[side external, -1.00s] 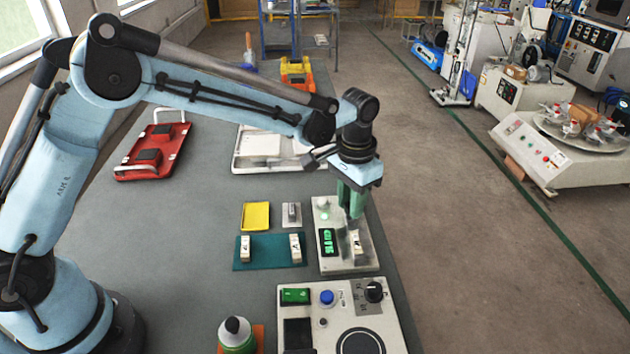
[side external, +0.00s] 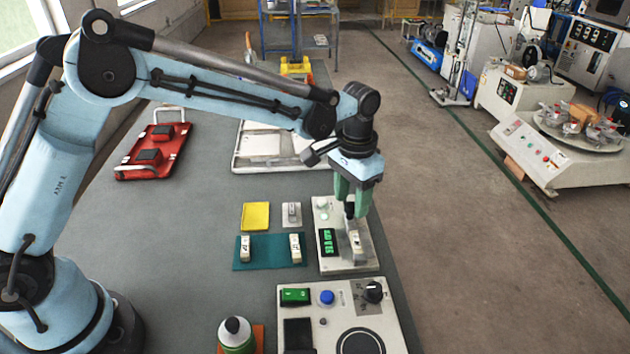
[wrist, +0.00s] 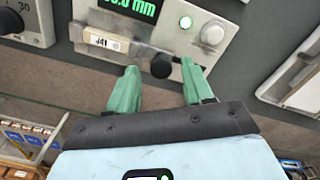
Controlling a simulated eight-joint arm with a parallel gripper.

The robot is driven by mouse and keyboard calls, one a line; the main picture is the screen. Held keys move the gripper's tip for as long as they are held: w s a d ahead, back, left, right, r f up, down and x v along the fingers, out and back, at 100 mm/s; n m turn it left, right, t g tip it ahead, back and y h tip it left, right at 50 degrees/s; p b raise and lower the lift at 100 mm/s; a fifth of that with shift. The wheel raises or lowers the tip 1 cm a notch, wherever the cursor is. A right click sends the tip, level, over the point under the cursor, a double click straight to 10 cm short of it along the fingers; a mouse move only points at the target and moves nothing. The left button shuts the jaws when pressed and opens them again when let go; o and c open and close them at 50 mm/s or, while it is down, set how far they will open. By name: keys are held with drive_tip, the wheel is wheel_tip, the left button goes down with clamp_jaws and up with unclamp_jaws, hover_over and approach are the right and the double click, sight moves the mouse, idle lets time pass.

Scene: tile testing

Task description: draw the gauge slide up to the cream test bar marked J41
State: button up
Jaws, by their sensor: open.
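The gauge (side external: 330,262) is a pale plate with a green-lit display, also in the wrist view (wrist: 171,28). A cream bar (side external: 356,243) lies on it; in the wrist view (wrist: 103,41) it reads J41. The slide's black knob (wrist: 161,66) is to the right of the bar there. Whether the slide touches the bar I cannot tell. My gripper (side external: 351,212) is low over the gauge. In the wrist view my gripper (wrist: 158,65) is open, its green fingers on either side of the knob, with visible space around it.
A teal mat (side external: 270,263) with two cream bars is left of the gauge. A yellow tray (side external: 256,216) and a small grey plate (side external: 291,222) lie behind it. A control box (side external: 330,313) stands in front. The table's right edge is close to the gauge.

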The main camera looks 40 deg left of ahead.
sight(350, 205)
drive_tip(key=shift+r, duration=2.45)
drive_tip(key=shift+a, duration=0.1)
drive_tip(key=s+a+r+n+t, duration=0.2)
drive_tip(key=s+a+r+t, duration=0.4)
drive_tip(key=s+a, duration=0.55)
drive_tip(key=s+a+f+n+t, duration=0.1)
drive_tip(key=s+a+f, duration=0.1)
drive_tip(key=s, duration=0.4)
drive_tip(key=shift+s+a, duration=0.15)
drive_tip(key=shift+s, duration=0.1)
